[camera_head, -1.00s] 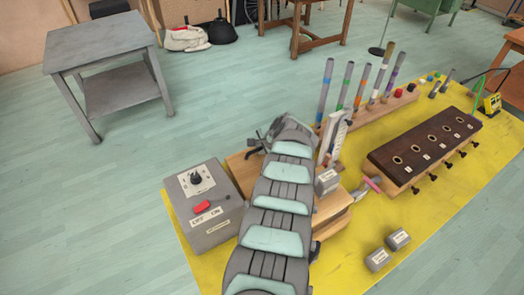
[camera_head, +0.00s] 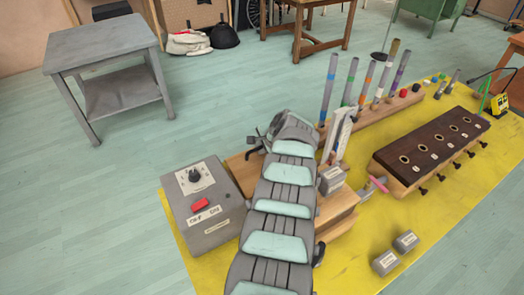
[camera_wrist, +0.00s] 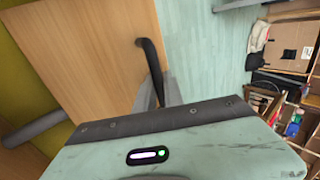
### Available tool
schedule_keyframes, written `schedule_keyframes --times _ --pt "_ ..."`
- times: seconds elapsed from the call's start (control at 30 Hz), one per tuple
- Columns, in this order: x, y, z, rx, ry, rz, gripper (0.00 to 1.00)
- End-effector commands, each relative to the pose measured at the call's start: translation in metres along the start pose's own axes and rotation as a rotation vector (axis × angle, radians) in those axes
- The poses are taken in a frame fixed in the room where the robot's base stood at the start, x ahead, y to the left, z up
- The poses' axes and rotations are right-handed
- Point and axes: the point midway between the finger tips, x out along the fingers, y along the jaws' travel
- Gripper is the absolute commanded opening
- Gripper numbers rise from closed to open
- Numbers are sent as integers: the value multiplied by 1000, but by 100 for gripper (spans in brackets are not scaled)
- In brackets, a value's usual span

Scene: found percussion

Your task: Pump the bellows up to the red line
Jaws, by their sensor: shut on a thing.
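The bellows (camera_head: 338,208), a wooden body with a pale board on top, is mostly hidden under my arm in the head view. Its wooden top (camera_wrist: 85,45) fills the upper left of the wrist view. A white upright scale (camera_head: 341,133) stands just right of my arm; its red line and reading are too small to make out. My gripper (camera_head: 257,143) is at the far left edge of the bellows, shut on what looks like its dark handle (camera_wrist: 150,60). The fingertips are largely hidden.
A grey control box (camera_head: 204,206) with a knob and red switch stands left of the bellows. Coloured tubes (camera_head: 360,85) stand behind on a wooden rail. The yellow mat (camera_head: 345,270) has room in front.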

Motion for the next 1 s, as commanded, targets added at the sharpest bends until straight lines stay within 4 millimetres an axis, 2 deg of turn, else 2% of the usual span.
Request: schedule_keyframes --times 0.1,0.57,1.0 --pt "8 5 0 -1 0 3 0" --pt "9 5 0 1 -2 6 0" --pt "23 9 1 1 -5 8 0"
